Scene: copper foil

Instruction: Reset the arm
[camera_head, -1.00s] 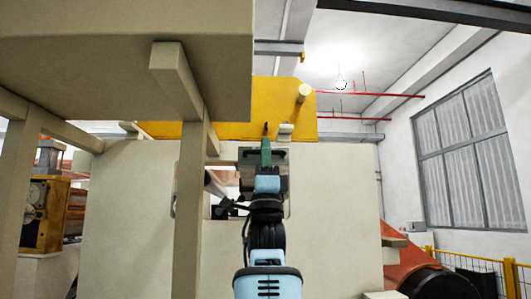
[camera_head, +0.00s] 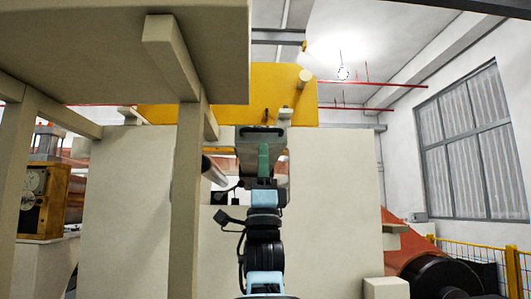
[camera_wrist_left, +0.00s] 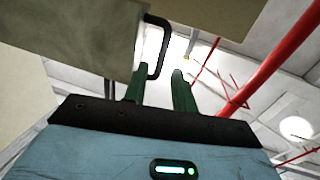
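My left gripper (camera_head: 264,146) is in the middle of the head view, with its green fingers pointing up, just below a dark handle (camera_head: 262,130). The handle sits at the top of a grey plate (camera_head: 245,148) in a window of the beige machine wall. My right gripper is not in view.
A beige frame post (camera_head: 186,200) and overhead beige slab (camera_head: 110,50) stand close on the left. A yellow panel (camera_head: 220,98) tops the beige wall (camera_head: 335,200). Orange machinery (camera_head: 410,245) and yellow railing (camera_head: 515,270) are at lower right.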

